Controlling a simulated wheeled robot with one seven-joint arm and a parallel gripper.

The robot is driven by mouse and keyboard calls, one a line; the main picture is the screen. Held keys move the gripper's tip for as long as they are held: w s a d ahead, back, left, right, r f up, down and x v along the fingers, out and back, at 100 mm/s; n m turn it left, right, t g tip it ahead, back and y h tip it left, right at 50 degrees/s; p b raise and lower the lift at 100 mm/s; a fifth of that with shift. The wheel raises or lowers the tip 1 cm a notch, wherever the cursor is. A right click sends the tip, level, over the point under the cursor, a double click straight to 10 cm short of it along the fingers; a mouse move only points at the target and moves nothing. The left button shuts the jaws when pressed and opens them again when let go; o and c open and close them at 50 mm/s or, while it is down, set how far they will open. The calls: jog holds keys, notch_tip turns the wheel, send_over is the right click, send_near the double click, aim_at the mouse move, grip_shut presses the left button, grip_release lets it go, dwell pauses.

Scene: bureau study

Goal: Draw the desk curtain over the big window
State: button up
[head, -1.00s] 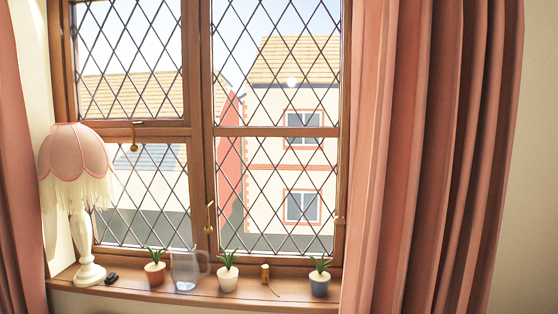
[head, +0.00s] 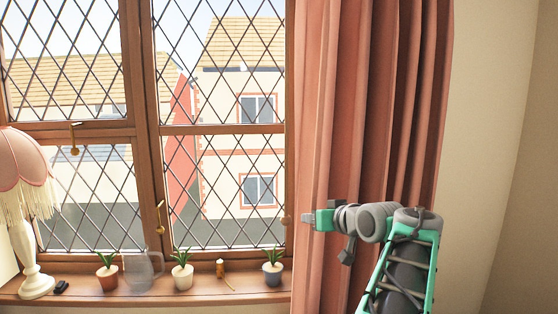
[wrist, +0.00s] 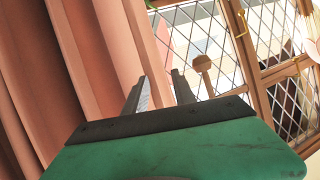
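The pink-red curtain (head: 375,120) hangs bunched in folds at the right side of the big window (head: 215,185). The window has diamond leading and a brown wooden frame, and its visible panes are uncovered. My gripper (head: 306,219) is in front of the curtain's lower left part, near its window-side edge. In the wrist view, my gripper (wrist: 160,77) has its two grey fingers apart. The curtain (wrist: 95,60) fills the left there, its edge near the fingers, with window panes (wrist: 205,32) to the right. I cannot tell whether cloth lies between the fingers.
Bare wall (head: 490,130) lies right of the curtain.

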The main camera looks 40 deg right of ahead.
jog(key=a+r+n+t+y, duration=0.2)
jog(key=a+r+t, duration=0.1)
jog(key=r, duration=0.4)
jog(key=a+r+n+t+y, duration=0.1)
jog(key=a+r+n+t, duration=0.15)
jog(key=r, duration=0.55)
jog(key=w+p, duration=0.3)
jog(key=w, duration=0.5)
jog(key=shift+w+f, duration=0.2)
jog(key=shift+w, duration=0.05)
jog(key=shift+g, duration=0.25)
grip_shut()
